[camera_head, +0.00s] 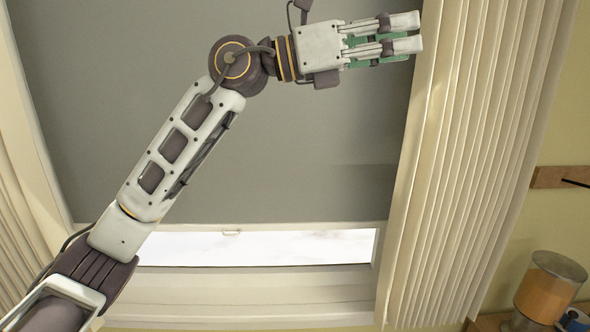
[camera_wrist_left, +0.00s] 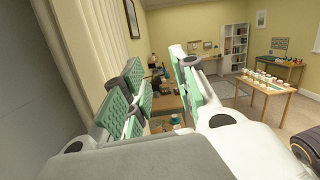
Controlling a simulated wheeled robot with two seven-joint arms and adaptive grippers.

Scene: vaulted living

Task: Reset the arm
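My left arm (camera_head: 180,150) reaches up from the lower left in the head view, raised in front of the window. My left gripper (camera_head: 410,33) is at the top, pointing right, with its fingertips in front of the edge of the right curtain. In the left wrist view the left gripper (camera_wrist_left: 160,78) shows green pads standing apart with a gap between them. It is open and I see nothing held in it. My right gripper is not in view.
A grey window blind (camera_head: 310,130) lies behind the arm, with the cream right curtain (camera_head: 475,140) beside it. In the left wrist view, a wooden table (camera_wrist_left: 262,100) with small items and a white bookshelf (camera_wrist_left: 233,45) are farther off.

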